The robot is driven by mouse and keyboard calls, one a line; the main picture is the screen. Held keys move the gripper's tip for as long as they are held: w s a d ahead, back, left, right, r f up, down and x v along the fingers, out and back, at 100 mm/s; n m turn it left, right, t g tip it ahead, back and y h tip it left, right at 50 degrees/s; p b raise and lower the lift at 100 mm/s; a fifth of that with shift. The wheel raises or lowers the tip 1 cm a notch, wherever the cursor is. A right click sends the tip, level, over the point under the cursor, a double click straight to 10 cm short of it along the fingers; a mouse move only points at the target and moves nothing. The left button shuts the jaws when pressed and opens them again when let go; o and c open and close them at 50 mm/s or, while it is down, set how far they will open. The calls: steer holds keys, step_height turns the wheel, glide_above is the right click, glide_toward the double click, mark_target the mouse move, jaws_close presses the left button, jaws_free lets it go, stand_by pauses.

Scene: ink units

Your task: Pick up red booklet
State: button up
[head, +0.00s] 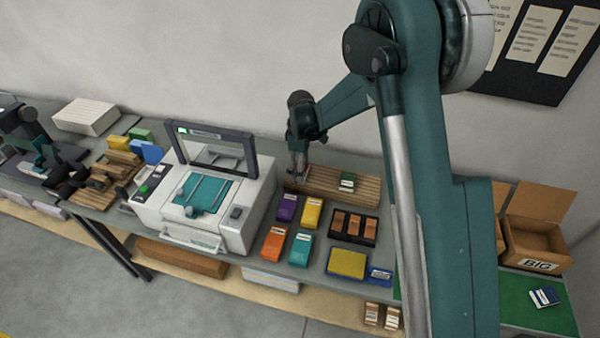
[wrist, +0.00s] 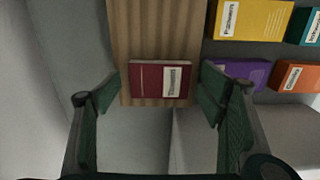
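The red booklet (wrist: 148,82) lies flat on a slatted wooden board (wrist: 128,30) in the wrist view, with a white label on its right part. My gripper (wrist: 160,84) is open, one finger on each side of the booklet, with a gap at both sides. In the head view my gripper (head: 298,172) points down over the left end of the wooden board (head: 325,182). The red booklet is largely hidden by the gripper there.
Purple (head: 287,207), yellow (head: 312,212), orange (head: 274,242) and teal (head: 301,249) packs lie in front. A white printer-like machine (head: 245,215) stands left of the board. A dark tray (head: 371,233) holds brown packs.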

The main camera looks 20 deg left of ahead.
steer(key=c, duration=0.9)
steer(key=shift+r, duration=0.1)
steer(key=shift+r, duration=4.9)
